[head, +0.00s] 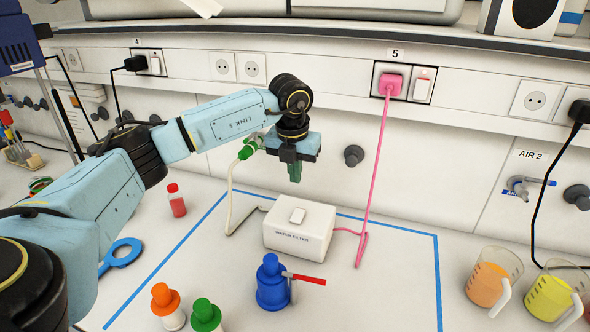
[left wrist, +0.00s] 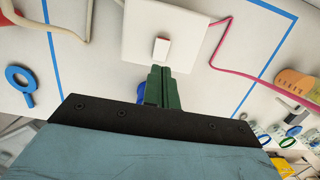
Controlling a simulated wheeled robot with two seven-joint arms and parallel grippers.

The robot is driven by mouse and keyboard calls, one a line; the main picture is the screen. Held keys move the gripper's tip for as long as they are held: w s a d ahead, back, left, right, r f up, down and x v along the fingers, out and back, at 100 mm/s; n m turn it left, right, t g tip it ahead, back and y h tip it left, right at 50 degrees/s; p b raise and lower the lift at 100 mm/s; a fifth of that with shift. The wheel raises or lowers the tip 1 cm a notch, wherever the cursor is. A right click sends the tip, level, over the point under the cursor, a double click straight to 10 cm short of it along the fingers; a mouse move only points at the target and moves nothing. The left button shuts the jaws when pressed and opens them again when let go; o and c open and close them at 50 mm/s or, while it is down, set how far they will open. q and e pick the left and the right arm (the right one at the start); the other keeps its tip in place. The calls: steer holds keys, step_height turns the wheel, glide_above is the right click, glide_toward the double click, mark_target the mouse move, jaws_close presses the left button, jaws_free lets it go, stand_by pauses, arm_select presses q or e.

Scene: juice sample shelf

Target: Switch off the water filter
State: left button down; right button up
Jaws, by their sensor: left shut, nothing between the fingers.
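The water filter (head: 299,229) is a white box with a label on its front, standing on the bench inside a blue tape outline. A white rocker switch (head: 297,216) is on its top. It also shows in the left wrist view as a box (left wrist: 143,28) with the switch (left wrist: 161,49) on it. My left gripper (head: 294,174) has green fingers, shut and empty, above and slightly behind the box. In the left wrist view its fingertips (left wrist: 162,72) appear just below the switch, apart from it as far as I can tell. My right gripper is not in view.
A pink cord (head: 375,165) runs from the filter to wall socket 5, beside a wall switch (head: 422,85). A blue container with a red lever (head: 271,284) stands in front of the filter. Beakers (head: 492,278) stand at right, bottles (head: 166,305) at front left.

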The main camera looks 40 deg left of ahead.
mark_target(297, 211)
arm_select(q)
steer(key=f, duration=0.3)
steer(key=w+f, duration=0.1)
steer(key=f, duration=0.2)
steer(key=f+p, duration=0.1)
steer(key=f, duration=0.3)
steer(key=shift+w+a+f, duration=0.1)
steer(key=shift+w+a, duration=0.1)
steer(key=shift+a, duration=0.05)
